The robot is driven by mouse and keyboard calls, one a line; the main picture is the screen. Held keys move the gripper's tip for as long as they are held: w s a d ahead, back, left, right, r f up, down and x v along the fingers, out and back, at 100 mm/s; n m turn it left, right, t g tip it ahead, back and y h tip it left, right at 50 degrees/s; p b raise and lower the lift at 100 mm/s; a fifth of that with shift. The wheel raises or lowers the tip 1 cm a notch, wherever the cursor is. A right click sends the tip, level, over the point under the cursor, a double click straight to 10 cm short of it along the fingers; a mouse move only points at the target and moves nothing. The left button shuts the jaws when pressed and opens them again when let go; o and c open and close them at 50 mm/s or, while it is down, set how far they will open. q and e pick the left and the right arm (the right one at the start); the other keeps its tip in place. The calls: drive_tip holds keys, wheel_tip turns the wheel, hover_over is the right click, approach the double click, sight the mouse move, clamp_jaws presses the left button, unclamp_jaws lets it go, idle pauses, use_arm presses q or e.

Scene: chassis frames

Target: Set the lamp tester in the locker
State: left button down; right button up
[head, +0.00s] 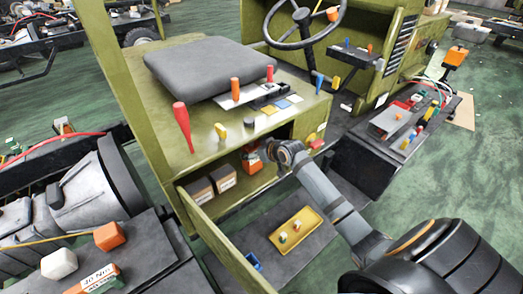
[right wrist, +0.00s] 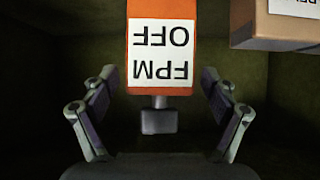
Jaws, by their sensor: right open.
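The locker (head: 240,192) is the olive compartment under the seat. Its door (head: 215,235) hangs open toward me. An orange device (head: 251,160) stands inside it, partly hidden; I take it for the lamp tester but cannot be sure. In the right wrist view an orange body (right wrist: 140,8) with a white, upside-down label including "OFF" and a grey stub fills the centre. My right gripper (head: 270,150) reaches into the locker mouth beside it. In the right wrist view its fingers (right wrist: 158,112) are spread, with the stub between them and gaps on both sides. My left gripper is not in view.
Labelled boxes (head: 212,186) sit in the locker left of the orange device. A yellow tray (head: 297,231) with small parts lies on the dark floor panel below. A red-handled lever (head: 182,122) stands above. A dark box with wires (head: 400,135) is at right.

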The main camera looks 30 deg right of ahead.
drive_tip(key=v, duration=0.9)
drive_tip(key=shift+s+p, duration=0.35)
drive_tip(key=shift+p, duration=0.05)
drive_tip(key=shift+r, duration=0.1)
